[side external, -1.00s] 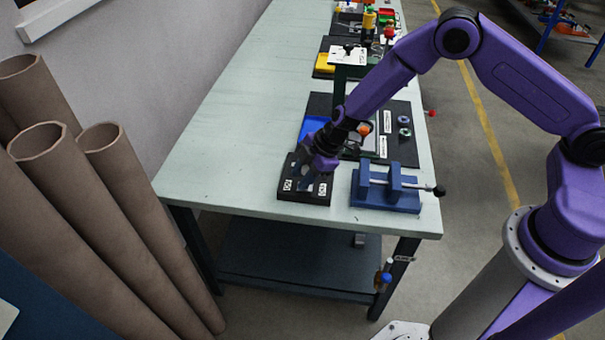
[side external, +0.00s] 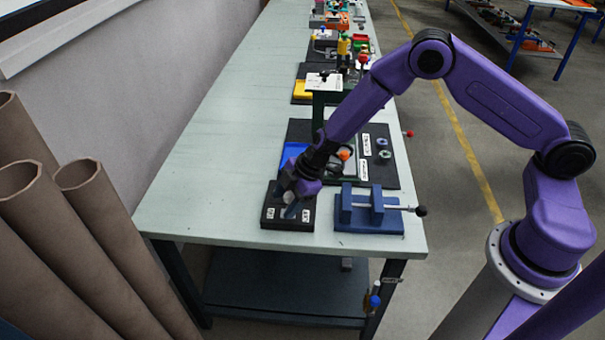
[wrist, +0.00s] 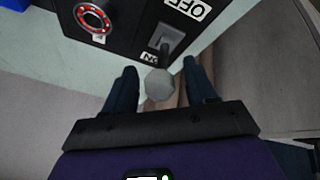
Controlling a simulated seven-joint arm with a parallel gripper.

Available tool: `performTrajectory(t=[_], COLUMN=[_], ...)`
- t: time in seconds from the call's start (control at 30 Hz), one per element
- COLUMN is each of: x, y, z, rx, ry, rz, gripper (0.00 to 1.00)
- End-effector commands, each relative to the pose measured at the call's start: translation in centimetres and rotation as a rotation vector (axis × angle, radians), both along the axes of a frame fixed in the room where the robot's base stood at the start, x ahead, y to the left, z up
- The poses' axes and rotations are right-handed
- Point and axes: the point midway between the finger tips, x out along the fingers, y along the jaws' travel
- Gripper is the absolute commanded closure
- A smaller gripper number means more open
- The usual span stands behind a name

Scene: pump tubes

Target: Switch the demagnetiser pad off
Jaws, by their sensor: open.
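The demagnetiser pad is a black box (side external: 268,222) at the near end of the bench, with white labels on its top. In the wrist view the box (wrist: 125,35) carries a switch (wrist: 172,40) with a dark lever and a grey knob (wrist: 159,86). The OFF label (wrist: 187,9) is at one end of the switch and the ON label (wrist: 149,58) at the other; the lever leans toward ON. My gripper (wrist: 161,66) is open, a finger on each side of the knob in the picture. Contact cannot be told. My gripper (side external: 291,208) partly hides the box's top in the side view.
A red ringed dial (wrist: 92,17) sits on the box. A blue vise (side external: 370,212) stands close to the right. Behind is a dark mat (side external: 378,172) with a blue tray (side external: 292,156) and nuts. The bench is clear to the left.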

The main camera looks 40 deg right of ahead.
Motion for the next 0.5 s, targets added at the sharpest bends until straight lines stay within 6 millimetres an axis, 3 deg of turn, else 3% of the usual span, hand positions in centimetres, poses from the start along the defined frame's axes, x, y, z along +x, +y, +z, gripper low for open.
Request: performTrajectory(t=[0.5], x=[-2.2], y=[-2.8], z=[7.2], rx=[0.002], ry=[-0.004], rz=[0.0], gripper=[0.44])
